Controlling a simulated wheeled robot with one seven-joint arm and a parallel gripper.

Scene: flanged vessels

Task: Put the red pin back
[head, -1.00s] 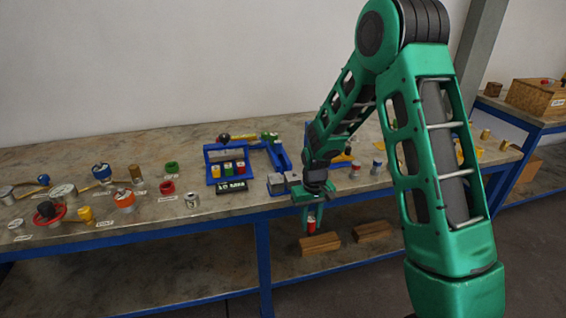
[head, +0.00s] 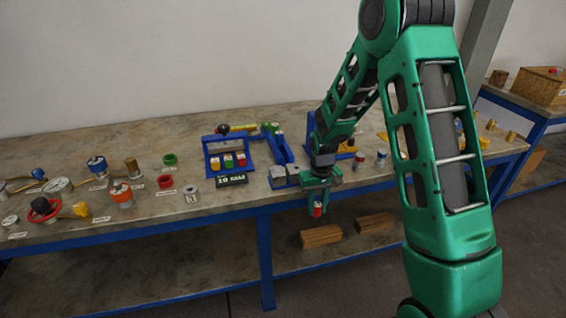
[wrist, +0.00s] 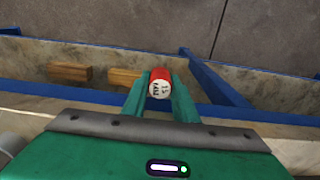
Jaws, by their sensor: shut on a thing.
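The red pin (wrist: 160,84) is between the two green fingers of my gripper (wrist: 160,97), which is shut on it. In the wrist view its white, marked end faces the camera. In the head view the red pin (head: 317,209) hangs below my gripper (head: 317,200), in front of the bench's front edge and above the lower shelf.
Two wooden blocks (head: 321,236) (head: 375,223) rest on the lower shelf. Grey metal blocks (head: 280,178) sit near the bench edge beside my gripper. Valves and fittings (head: 122,195) fill the left of the bench. The blue leg (head: 265,260) stands below.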

